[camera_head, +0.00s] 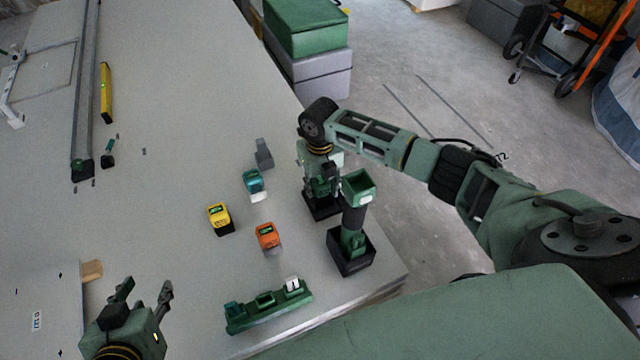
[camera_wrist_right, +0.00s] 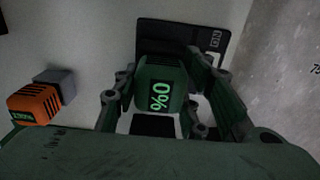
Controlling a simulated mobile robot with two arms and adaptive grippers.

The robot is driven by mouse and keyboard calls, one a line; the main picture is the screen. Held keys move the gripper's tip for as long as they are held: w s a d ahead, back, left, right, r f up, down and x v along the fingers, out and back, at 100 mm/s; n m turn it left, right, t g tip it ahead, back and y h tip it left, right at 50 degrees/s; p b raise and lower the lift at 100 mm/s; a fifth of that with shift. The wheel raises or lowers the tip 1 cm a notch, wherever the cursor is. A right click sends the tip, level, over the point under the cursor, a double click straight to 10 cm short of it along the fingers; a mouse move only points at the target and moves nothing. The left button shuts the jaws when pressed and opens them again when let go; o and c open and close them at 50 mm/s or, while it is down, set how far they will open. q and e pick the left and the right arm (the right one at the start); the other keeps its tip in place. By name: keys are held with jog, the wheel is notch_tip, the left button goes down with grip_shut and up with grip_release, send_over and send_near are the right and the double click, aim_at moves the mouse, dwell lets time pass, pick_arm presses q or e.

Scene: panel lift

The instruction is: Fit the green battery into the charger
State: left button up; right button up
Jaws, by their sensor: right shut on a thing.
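The green battery (camera_wrist_right: 158,92) shows in the right wrist view, its lit display reading 0%, upside down there. My right gripper (camera_head: 322,188) is shut on it, one finger on each side. In the head view I cannot tell the battery apart from the fingers. A dark holder (camera_head: 319,208) is directly below this gripper; I cannot tell whether the battery touches it. The green charger (camera_head: 268,306) lies near the table's front edge, with a white part marked 1 at its right end. My left gripper (camera_head: 140,289) is open and empty at the lower left.
A teal battery (camera_head: 253,181), a yellow battery (camera_head: 219,216) and an orange battery (camera_head: 267,236) stand mid-table. A green tool (camera_head: 354,218) stands in a black holder (camera_head: 350,262) by the right edge. A grey block (camera_head: 263,155) stands behind.

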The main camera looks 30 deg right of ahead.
jog(key=o, duration=1.4)
jog(key=shift+r, duration=0.15)
notch_tip(320, 180, up, 12)
jog(key=shift+f, duration=0.1)
jog(key=shift+a, duration=0.1)
